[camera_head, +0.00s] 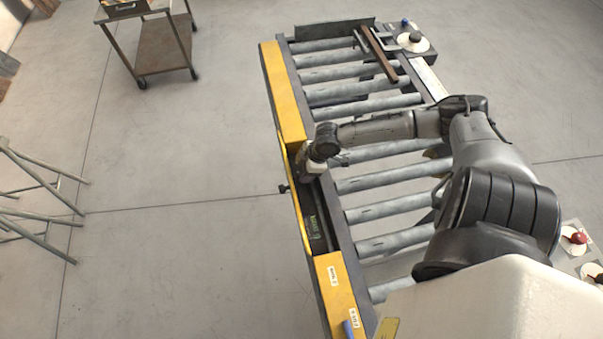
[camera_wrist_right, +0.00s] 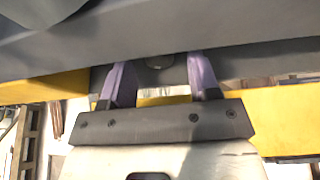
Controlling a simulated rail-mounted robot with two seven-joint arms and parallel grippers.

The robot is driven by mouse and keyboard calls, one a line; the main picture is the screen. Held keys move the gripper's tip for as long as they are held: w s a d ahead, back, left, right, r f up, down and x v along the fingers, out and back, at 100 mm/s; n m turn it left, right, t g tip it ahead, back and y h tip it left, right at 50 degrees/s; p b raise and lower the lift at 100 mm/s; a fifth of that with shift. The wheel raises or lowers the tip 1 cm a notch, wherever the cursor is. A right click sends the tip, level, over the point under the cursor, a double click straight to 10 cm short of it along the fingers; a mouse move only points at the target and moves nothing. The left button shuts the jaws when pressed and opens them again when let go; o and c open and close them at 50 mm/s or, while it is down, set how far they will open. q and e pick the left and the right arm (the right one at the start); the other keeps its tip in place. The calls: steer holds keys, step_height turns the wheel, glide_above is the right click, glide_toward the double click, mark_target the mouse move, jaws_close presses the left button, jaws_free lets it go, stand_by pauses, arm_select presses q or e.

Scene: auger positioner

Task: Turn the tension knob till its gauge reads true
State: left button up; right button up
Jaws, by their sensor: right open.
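My right gripper (camera_head: 307,172) reaches down at the inner side of the yellow conveyor rail. In the right wrist view its two purple fingers (camera_wrist_right: 160,68) are apart, with a dark rounded part (camera_wrist_right: 159,62) between them on a dark grey surface; I cannot tell whether they touch it or whether it is the tension knob. A small black knob (camera_head: 284,188) sticks out from the rail's outer left side, close to the gripper. A dark strip with greenish markings (camera_head: 314,225) lies in the rail gap just below the gripper; no gauge reading is legible. My left gripper is out of view.
The roller conveyor (camera_head: 375,215) runs beneath my right arm, with yellow covers (camera_head: 283,95) along its left rail. A brown bar (camera_head: 378,55) lies across its far end. A cart (camera_head: 162,45) and metal stand legs (camera_head: 35,185) are at left; the floor between is clear.

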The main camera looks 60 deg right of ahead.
steer(key=shift+x, duration=1.2)
